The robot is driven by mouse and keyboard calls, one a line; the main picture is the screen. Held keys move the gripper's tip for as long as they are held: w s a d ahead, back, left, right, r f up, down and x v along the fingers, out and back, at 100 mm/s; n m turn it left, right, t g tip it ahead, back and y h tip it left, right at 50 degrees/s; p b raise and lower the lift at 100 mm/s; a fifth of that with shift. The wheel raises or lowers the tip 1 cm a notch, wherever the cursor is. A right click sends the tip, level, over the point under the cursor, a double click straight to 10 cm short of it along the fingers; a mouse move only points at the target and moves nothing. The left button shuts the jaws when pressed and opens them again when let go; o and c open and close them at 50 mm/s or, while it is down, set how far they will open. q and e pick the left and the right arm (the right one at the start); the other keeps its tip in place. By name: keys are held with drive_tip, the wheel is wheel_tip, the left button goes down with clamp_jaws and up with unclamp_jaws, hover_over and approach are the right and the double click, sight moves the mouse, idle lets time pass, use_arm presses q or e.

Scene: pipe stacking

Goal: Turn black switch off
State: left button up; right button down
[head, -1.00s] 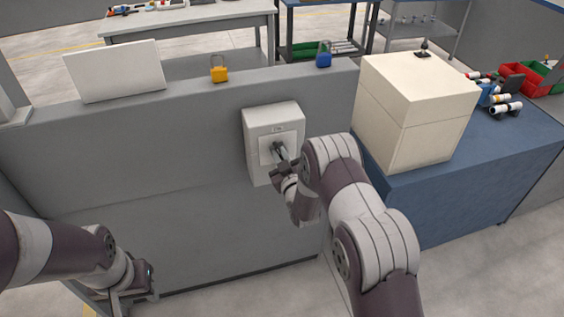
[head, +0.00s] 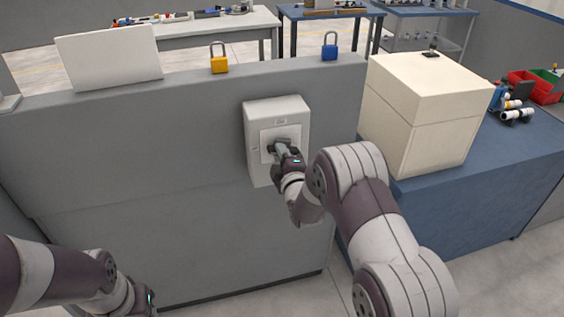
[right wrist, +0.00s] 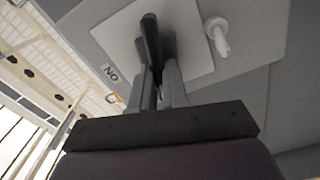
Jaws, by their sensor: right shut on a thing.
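A light grey switch box (head: 252,140) is mounted on the grey wall, with a white plate around its black switch (head: 273,147). My right gripper (head: 281,149) is at the front of the box, shut on the black switch. In the right wrist view, the black switch (right wrist: 150,40) stands between the fingers of my right gripper (right wrist: 158,80). An "ON" label (right wrist: 112,74) shows upside down beside the plate. The fingers partly hide the switch. My left gripper (head: 142,303) is low at the left, cut by the bottom edge and apart from the box.
A yellow padlock (head: 219,60) and a blue padlock (head: 330,48) stand on the wall's top ledge, with a white panel (head: 108,60) at left. A cream box (head: 425,110) sits on the blue bench (head: 480,190) to the right. A white peg (right wrist: 217,38) shows beside the plate.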

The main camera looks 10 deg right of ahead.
drive_tip(key=shift+f+n+b, duration=0.1)
drive_tip(key=shift+n+b, duration=1.1)
drive_tip(key=shift+n, duration=0.4)
drive_tip(key=c, duration=1.2)
unclamp_jaws()
drive_tip(key=shift+o, duration=0.4)
drive_tip(key=shift+w+a, duration=0.1)
drive_tip(key=shift+f, duration=0.1)
drive_tip(key=s+b, duration=0.2)
drive_tip(key=s, duration=1)
drive_tip(key=shift+s+d, duration=0.2)
drive_tip(key=shift+s, duration=0.15)
